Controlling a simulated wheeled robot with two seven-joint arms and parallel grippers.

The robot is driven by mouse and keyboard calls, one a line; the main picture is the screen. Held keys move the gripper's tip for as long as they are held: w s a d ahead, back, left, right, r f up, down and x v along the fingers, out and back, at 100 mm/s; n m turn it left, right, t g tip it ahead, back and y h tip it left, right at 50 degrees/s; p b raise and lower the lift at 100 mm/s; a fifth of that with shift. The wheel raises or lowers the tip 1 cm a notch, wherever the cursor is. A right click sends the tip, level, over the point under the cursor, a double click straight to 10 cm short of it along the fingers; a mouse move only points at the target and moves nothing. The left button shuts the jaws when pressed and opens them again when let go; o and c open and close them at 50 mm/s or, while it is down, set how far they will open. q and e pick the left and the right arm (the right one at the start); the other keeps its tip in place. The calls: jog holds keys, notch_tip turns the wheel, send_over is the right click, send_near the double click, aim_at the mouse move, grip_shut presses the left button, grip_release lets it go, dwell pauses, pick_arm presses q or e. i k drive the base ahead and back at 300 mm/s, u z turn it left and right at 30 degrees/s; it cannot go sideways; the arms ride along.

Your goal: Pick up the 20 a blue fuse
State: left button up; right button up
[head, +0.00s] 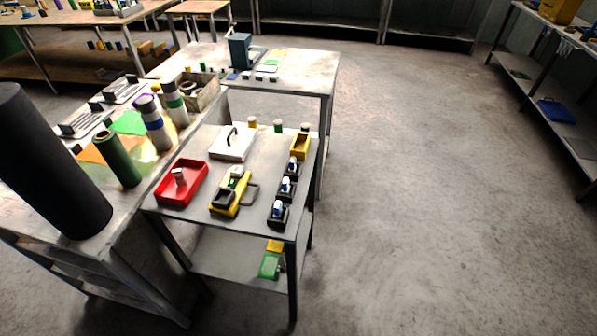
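No fuse can be identified with certainty at this size, and no rating can be read. Several small black holders stand in a row along the right side of the small grey table (233,217). A small blue-and-white piece shows at the back holder (294,166), the middle holder (287,188) and the front holder (278,213). I cannot tell whether any of these pieces is the 20 A blue fuse. Neither of my grippers is in view.
Green and striped rolls stand on the left bench. Open floor (430,200) lies to the right.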

aim_at(292, 166)
jog(key=z, duration=1.75)
jog(key=i, duration=4.6)
jog(key=u, duration=4.2)
jog(key=i, duration=1.7)
jog(key=u, duration=0.05)
